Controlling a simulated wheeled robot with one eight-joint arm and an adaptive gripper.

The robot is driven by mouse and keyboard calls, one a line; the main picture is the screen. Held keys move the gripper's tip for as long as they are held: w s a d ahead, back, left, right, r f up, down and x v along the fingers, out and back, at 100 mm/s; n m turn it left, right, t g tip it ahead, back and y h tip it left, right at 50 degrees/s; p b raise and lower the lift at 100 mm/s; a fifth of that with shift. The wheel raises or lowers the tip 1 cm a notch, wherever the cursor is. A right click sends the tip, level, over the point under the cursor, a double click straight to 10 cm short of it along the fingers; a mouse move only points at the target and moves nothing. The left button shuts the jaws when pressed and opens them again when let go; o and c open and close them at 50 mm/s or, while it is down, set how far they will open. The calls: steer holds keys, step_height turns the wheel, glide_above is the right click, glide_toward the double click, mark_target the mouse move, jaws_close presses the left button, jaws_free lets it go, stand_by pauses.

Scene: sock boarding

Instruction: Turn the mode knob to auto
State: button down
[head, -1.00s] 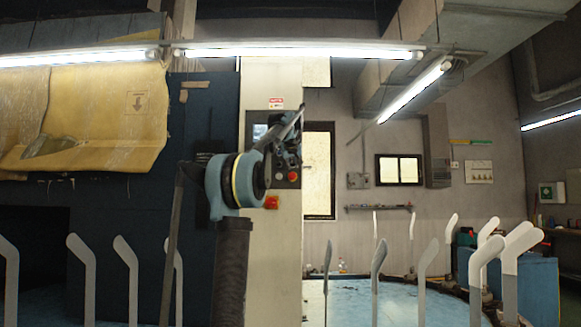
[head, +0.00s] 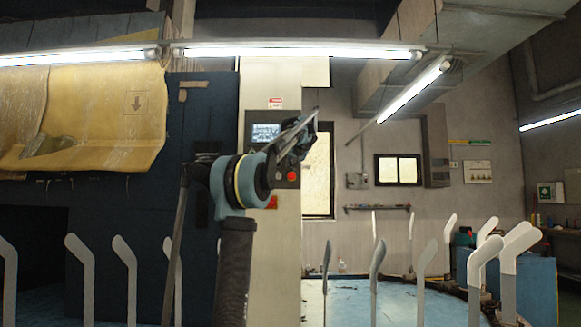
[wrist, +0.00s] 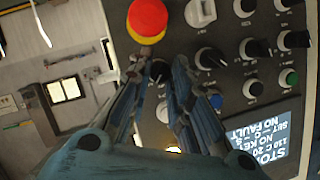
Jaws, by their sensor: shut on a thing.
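The control panel (wrist: 225,22) fills the upper right of the wrist view, with several black knobs; its lettering appears upside down. My gripper (wrist: 158,74) has its two fingertips on either side of a small black knob (wrist: 158,70), just below the red emergency button (wrist: 147,18). The knob's pointer and label are too small or covered to read, so I cannot tell its setting or whether it is the mode knob. In the head view my gripper (head: 303,135) is at the panel's right edge, and my arm hides part of the panel.
A lit display (wrist: 262,145) reads "STOP" and "NO FAULT". Other black knobs (wrist: 208,58), a white switch (wrist: 200,12) and a blue button (wrist: 215,101) sit close to the fingers. Upright grey boards (head: 378,262) stand in front below the panel.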

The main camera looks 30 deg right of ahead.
steer(key=shift+f+m, duration=0.1)
steer(key=shift+m, duration=0.2)
stand_by(0.4)
steer(key=c, duration=1.5)
jaws_free()
steer(key=shift+o, duration=0.2)
steer(key=v, duration=1.1)
steer(key=shift+s, duration=0.4)
steer(key=shift+a, duration=0.1)
